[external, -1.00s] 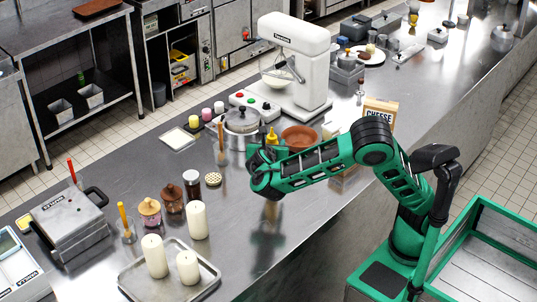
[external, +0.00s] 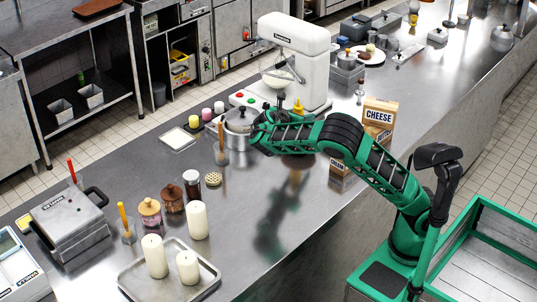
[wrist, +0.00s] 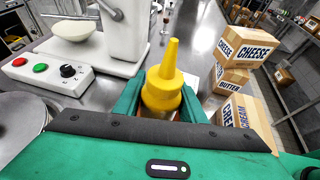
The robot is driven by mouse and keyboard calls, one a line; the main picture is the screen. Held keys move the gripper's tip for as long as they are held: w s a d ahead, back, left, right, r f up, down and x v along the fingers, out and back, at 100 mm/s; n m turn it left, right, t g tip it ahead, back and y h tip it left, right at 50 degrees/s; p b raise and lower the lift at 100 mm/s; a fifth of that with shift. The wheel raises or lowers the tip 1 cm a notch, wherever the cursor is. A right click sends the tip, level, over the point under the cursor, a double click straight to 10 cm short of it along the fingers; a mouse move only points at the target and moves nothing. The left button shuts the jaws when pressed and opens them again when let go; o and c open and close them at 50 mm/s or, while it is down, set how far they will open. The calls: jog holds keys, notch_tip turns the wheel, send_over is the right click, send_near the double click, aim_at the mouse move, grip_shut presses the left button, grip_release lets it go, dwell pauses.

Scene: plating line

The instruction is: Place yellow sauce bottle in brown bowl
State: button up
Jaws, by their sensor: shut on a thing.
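The yellow sauce bottle (wrist: 163,85) stands upright between the fingers of my gripper (wrist: 160,108) in the wrist view, nozzle up. My gripper is shut on it. In the external view, the bottle's yellow tip (external: 298,106) shows above my green arm, while its lower part is hidden. The brown bowl (external: 299,161) is mostly hidden behind my arm; a little brown shows below the arm. The bottle appears above or near the bowl, but I cannot tell whether it is inside.
A white stand mixer (external: 296,62) stands behind the gripper. A metal pot (external: 240,121) is close on the left. Stacked food boxes (external: 379,112) stand on the right, beside my arm.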

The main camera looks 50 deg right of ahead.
jog(key=shift+w+d+f, duration=0.2)
jog(key=shift+d+f, duration=0.25)
jog(key=shift+f, duration=0.55)
jog(key=shift+w+d+f, duration=0.15)
jog(key=shift+d+f, duration=0.3)
jog(key=shift+f, duration=0.5)
jog(key=shift+w+d+f, duration=0.2)
jog(key=shift+d+f, duration=0.25)
jog(key=shift+f, duration=0.55)
jog(key=o, duration=1.2)
jog(key=v, duration=1.2)
